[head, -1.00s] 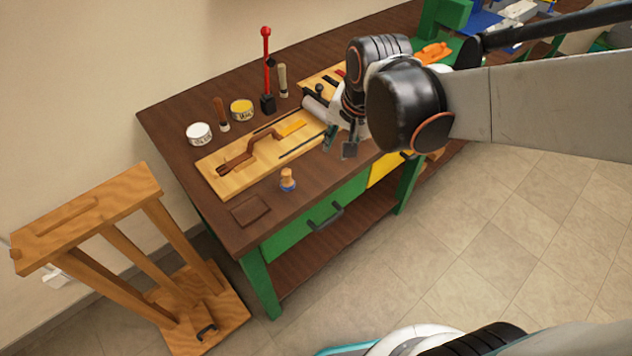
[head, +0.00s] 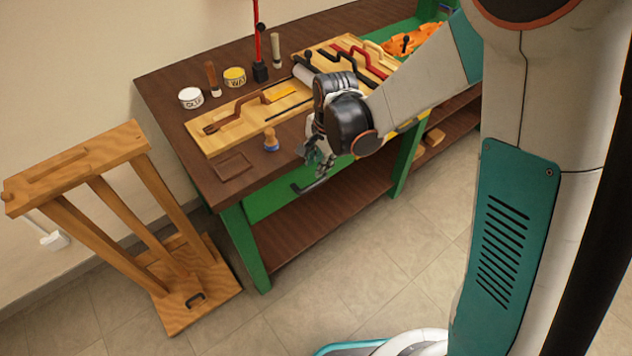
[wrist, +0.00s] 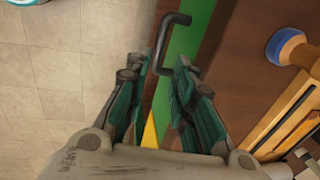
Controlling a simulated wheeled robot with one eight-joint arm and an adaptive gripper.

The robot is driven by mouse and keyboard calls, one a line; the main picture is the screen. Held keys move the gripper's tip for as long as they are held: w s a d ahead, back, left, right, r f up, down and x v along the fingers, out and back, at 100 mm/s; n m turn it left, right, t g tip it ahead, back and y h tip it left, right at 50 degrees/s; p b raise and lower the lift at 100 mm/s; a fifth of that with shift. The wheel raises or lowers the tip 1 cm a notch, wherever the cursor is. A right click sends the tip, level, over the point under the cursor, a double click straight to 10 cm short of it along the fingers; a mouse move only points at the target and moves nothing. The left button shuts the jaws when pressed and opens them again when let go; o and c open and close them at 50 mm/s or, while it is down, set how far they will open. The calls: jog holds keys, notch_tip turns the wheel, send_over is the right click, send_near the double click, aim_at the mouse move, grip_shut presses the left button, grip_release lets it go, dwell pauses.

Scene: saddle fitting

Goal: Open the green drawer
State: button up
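The green drawer (head: 266,203) is in the bench front, below the brown top, and looks shut. Its dark bar handle (head: 308,185) sticks out from the front. In the wrist view the green front (wrist: 190,32) runs beside the bench edge, and the handle (wrist: 163,40) reaches down to between my fingertips. My gripper (head: 317,158) is at the bench edge, just above the handle in the head view. Its two fingers stand apart in the wrist view (wrist: 161,63), on either side of the handle's near end. I cannot tell whether they touch it.
A yellow drawer (head: 410,127) adjoins on the right. A blue-and-wood knob tool (head: 271,140) and a leather patch (head: 233,166) lie near the bench edge. A wooden stand (head: 80,165) is at left. The floor in front (head: 370,250) is clear.

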aim_at(314, 184)
jog(key=f+b, duration=0.1)
jog(key=f, duration=0.2)
jog(key=w+f+b, duration=0.1)
jog(key=f, duration=0.3)
jog(key=a+f+b, duration=0.1)
jog(key=f+b, duration=0.1)
jog(key=f, duration=0.1)
jog(key=shift+w+a+f, duration=0.1)
jog(key=shift+w+f, duration=0.25)
grip_shut()
